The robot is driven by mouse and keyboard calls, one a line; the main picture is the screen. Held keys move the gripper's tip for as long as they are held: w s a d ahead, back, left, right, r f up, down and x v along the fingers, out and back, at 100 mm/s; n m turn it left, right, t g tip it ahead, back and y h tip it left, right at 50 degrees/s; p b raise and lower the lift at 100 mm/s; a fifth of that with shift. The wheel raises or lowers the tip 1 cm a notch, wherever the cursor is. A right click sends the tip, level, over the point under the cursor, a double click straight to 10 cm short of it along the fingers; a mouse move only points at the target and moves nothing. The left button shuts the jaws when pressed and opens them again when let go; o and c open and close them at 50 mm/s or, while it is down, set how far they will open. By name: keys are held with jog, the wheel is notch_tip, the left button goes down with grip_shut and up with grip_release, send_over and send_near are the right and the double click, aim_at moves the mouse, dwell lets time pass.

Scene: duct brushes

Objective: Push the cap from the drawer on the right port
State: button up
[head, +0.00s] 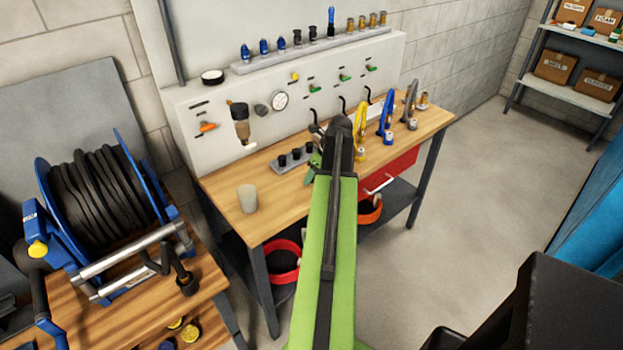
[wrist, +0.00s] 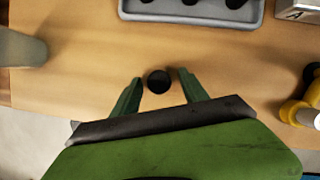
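In the wrist view a small round black cap (wrist: 158,81) shows between the two green fingers of my gripper (wrist: 160,80), over the wooden bench top. The fingers stand apart, with a narrow gap on each side of the cap. I cannot tell whether the cap touches the bench. In the head view my arm hides the cap and most of my gripper (head: 312,166). A red drawer (head: 401,166) with a silver handle is under the bench top, partly behind my arm. Several dark hooked outlets sit on the pale panel (head: 215,150); which is the right port is unclear.
A grey tray (wrist: 190,12) with dark round pieces lies just beyond my fingers. A pale cup (head: 247,198) stands to the left. Yellow, blue and grey tools (head: 385,112) stand at the bench's right. A hose reel (head: 100,200) is at far left.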

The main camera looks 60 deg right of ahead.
grip_shut()
jog(key=shift+r+p, duration=0.65)
jog(key=r+p, duration=0.4)
jog(key=shift+s+d, duration=0.1)
jog(key=shift+s, duration=0.15)
jog(key=s+d+r+p, duration=0.4)
jog(key=s+r+p, duration=0.1)
jog(key=s, duration=0.5)
jog(key=shift+s+d+r+p, duration=0.15)
jog(key=shift+d+r+p, duration=0.1)
jog(key=shift+r+p, duration=0.1)
